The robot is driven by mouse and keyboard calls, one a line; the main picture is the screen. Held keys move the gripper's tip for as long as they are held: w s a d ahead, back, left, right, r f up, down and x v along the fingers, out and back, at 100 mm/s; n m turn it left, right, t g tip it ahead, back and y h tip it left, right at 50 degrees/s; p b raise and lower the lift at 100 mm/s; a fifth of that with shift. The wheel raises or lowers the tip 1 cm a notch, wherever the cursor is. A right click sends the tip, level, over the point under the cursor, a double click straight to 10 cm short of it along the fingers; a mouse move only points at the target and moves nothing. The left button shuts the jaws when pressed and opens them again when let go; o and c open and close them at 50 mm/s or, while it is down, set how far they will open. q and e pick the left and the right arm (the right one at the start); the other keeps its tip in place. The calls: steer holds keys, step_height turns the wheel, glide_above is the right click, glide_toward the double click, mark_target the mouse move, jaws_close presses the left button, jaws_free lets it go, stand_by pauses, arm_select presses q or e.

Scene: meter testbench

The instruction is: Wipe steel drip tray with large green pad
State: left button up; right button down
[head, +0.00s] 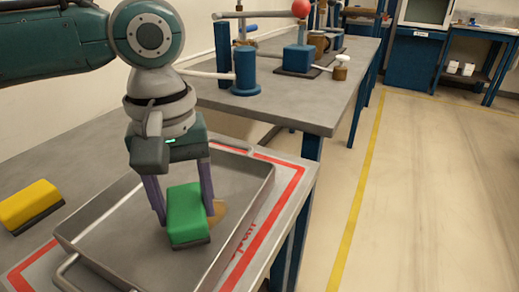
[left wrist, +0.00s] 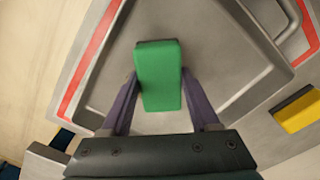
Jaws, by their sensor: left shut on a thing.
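The green pad (head: 187,213), a block with a dark underside, is between the two purple fingers of my left gripper (head: 186,214), which is shut on it. It also shows in the left wrist view (left wrist: 159,75). The pad is low over the floor of the steel drip tray (head: 118,222); I cannot tell whether it touches. The tray is shallow with raised walls and loop handles; its floor also shows in the left wrist view (left wrist: 212,50). A brown stain (head: 218,212) shows on the tray floor just right of the pad, partly hidden by a finger. My right gripper is out of view.
A yellow pad (head: 30,206) lies on the bench left of the tray. A red border line (head: 287,188) runs around the tray. Behind stands another bench with blue posts (head: 245,70), pipes and a red ball (head: 301,8). Open floor lies to the right.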

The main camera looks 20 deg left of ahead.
mark_target(201, 193)
arm_select(q)
steer(key=shift+f, duration=0.7)
steer(key=shift+w+b, duration=0.55)
steer(key=shift+w, duration=1.25)
steer(key=shift+r+p, duration=0.1)
steer(key=shift+p, duration=0.5)
steer(key=shift+s+r+p, duration=0.1)
steer(key=shift+s+p, duration=0.45)
steer(key=shift+p, duration=0.55)
steer(key=s+p, duration=0.2)
steer(key=p, duration=0.1)
steer(key=shift+s+f, duration=0.1)
steer(key=shift+f, duration=0.1)
steer(key=shift+s, duration=0.15)
steer(key=shift+f, duration=0.2)
